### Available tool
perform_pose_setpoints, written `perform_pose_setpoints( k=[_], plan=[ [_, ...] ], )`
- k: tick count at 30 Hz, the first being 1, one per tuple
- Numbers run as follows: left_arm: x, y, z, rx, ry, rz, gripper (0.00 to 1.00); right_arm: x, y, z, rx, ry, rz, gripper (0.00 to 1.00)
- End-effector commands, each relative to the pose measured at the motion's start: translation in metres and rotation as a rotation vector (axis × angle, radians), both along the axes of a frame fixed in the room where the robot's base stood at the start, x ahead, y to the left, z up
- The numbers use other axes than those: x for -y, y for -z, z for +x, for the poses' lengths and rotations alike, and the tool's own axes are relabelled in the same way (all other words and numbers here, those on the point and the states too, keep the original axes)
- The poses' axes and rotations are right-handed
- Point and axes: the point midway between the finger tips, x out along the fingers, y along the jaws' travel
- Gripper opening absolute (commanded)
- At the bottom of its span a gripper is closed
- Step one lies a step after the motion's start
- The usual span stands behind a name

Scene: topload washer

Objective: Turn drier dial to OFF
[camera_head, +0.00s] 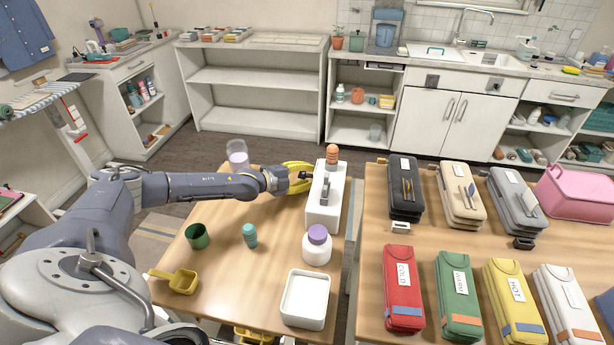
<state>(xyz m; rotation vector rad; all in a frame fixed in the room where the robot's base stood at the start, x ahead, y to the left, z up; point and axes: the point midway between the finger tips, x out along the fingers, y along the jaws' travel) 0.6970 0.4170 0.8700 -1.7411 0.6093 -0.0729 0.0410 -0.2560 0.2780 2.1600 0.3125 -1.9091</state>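I cannot make out a drier or a dial marked OFF. My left arm reaches in from the left across the near-left table. Its gripper (306,176) is at the left side of a long white box (323,212), beside a yellow basket-like item (293,170) partly hidden behind it. The box carries a grey upright piece (325,190) on top, and an orange-brown ribbed item (332,155) stands at its far end. The fingers are too small to tell whether they are open or touching the box. My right gripper is not in view.
The left table (240,290) holds a green cup (197,236), a teal ribbed item (249,236), a yellow scoop (181,281), a purple-lidded white jar (317,246) and a white tray (288,302). The right table holds several labelled pouches, including COLD (401,280), and a pink box (577,196).

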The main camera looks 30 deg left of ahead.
Motion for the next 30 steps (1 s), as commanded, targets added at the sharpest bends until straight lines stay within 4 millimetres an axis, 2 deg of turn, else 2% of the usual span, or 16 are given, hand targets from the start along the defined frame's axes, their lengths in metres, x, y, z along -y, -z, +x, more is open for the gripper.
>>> perform_pose_setpoints(
  k=[1,8,20,30],
  plan=[
    [0.0,0.0,-0.0001,0.0,0.0,0.0,0.26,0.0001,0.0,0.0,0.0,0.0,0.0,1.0],
    [-0.0002,0.0,-0.0001,0.0,0.0,0.0,0.0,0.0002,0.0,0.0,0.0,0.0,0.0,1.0],
    [-0.0001,-0.0005,0.0,-0.01,0.001,-0.003,0.0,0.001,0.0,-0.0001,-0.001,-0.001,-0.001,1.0],
    [-0.001,-0.0021,0.0007,-0.102,0.001,-0.035,0.0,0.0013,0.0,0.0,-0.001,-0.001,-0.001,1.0]
  ],
)
